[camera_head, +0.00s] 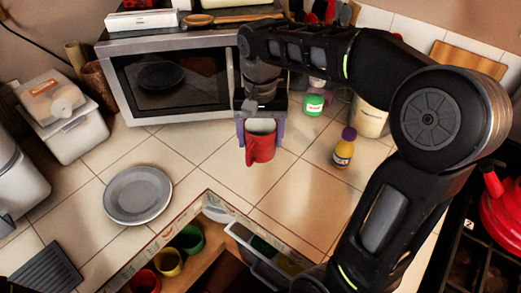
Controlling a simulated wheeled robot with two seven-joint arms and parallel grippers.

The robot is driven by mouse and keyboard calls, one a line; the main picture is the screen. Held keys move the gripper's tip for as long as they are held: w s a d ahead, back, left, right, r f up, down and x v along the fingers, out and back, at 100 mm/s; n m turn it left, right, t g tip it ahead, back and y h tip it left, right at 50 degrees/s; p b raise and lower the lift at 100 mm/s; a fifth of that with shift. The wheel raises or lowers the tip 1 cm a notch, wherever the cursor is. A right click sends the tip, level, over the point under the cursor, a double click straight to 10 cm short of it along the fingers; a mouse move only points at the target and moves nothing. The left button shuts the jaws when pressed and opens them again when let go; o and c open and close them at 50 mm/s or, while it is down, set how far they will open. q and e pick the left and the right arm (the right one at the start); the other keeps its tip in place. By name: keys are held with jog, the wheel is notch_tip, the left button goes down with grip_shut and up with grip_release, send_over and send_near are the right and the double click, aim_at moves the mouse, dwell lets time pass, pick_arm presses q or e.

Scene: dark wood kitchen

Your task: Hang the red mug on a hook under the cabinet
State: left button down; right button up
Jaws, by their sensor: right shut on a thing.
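The red mug (261,150) has a pale inside and is in the middle of the view, in front of the microwave's right side. My right gripper (261,132) reaches down from above, with one finger on each side of the mug, and is shut on it. The mug's mouth faces up toward the camera, and its handle points to the front. I cannot tell how far the mug is above the tiled counter. My left gripper is out of view. The cabinet and its hooks are not in view.
A microwave (217,84) stands behind the mug. A grey plate (138,195) lies on the counter. A yellow bottle (344,152) and a green-labelled jar (313,104) stand at right. A red kettle (502,205) is at far right.

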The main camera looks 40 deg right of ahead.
notch_tip(320, 180, up, 3)
jog(key=shift+r, duration=0.2)
jog(key=shift+f, duration=0.1)
dwell(0.5)
